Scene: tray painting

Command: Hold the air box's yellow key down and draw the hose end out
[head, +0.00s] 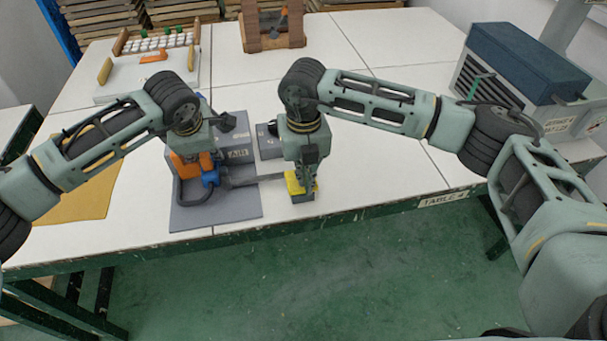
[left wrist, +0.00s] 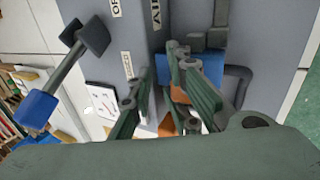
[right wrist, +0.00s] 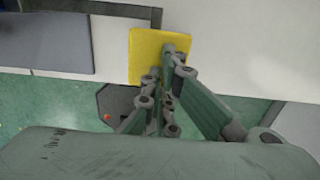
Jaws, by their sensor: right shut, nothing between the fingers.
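The grey air box (head: 236,150) stands on a grey mat near the table's front edge. A blue collar (head: 210,179) sits at its front, with an orange part (head: 188,166) and a dark looped hose (head: 181,192) beside it. A grey bar runs right from the collar to the yellow key (head: 293,186). My left gripper (left wrist: 160,62) is open above the orange part, which shows partly behind its fingers (left wrist: 180,94). My right gripper (right wrist: 161,62) is shut and empty, its tips over the yellow key (right wrist: 145,50); whether they press it I cannot tell.
The grey mat (head: 240,210) lies under the box. A yellow sheet (head: 85,200) is at the left, a white tray (head: 120,85) behind it. A wooden stand (head: 258,44) is at the back and a blue-topped vented unit (head: 520,65) at the right.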

